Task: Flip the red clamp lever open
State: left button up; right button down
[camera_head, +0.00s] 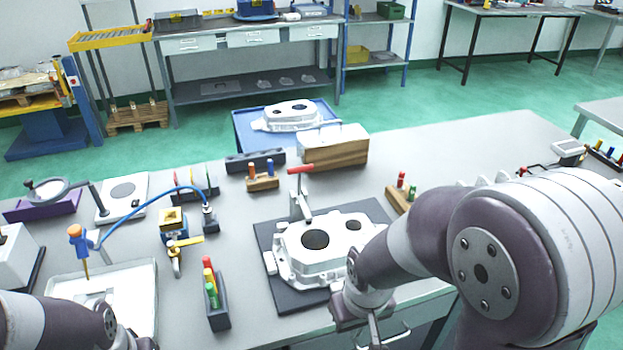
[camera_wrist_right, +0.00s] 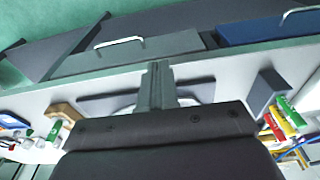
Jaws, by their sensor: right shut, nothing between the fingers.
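The red clamp lever (camera_head: 300,169) sits on top of an upright grey clamp (camera_head: 301,202) and lies roughly level. The clamp stands at the back edge of a light aluminium casting (camera_head: 318,243), which rests on a dark plate (camera_head: 263,232). My right gripper (camera_head: 375,332) is at the table's front edge, in front of the casting and well apart from the lever. Its fingers show shut and empty in the right wrist view (camera_wrist_right: 158,85); the lever is not seen there. My left arm enters at the lower left; its gripper (camera_head: 133,341) is cut off by the frame's bottom edge.
A wooden block (camera_head: 333,152) and a small peg holder (camera_head: 262,182) stand behind the clamp. A dark holder with coloured pegs (camera_head: 217,310) stands left of the casting. A small wooden stand (camera_head: 398,198) is to the right. The table's back right is mostly clear.

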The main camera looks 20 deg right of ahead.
aim_at(302, 172)
jog(key=w+n+t, duration=0.2)
jog(key=w, duration=0.4)
jog(key=w+f+n+t+p, duration=0.1)
jog(key=w+n+t, duration=0.2)
jog(key=w, duration=0.3)
jog(key=w+d+n+t, duration=0.1)
jog(key=w+n+t, duration=0.2)
jog(key=w, duration=0.3)
jog(key=shift+f, duration=0.2)
jog(key=w+r+n+t, duration=0.1)
jog(key=n+t, duration=0.2)
jog(key=w+r+n+t+p, duration=0.1)
jog(key=r+n+t, duration=0.1)
jog(key=n+t, duration=0.1)
jog(key=w+r+n+t, duration=0.1)
jog(key=n+t, duration=0.3)
jog(key=shift+d+r+t+y, duration=0.1)
jog(key=shift+r+t+y, duration=0.1)
jog(key=shift+t+y, duration=0.2)
jog(key=shift+w, duration=0.15)
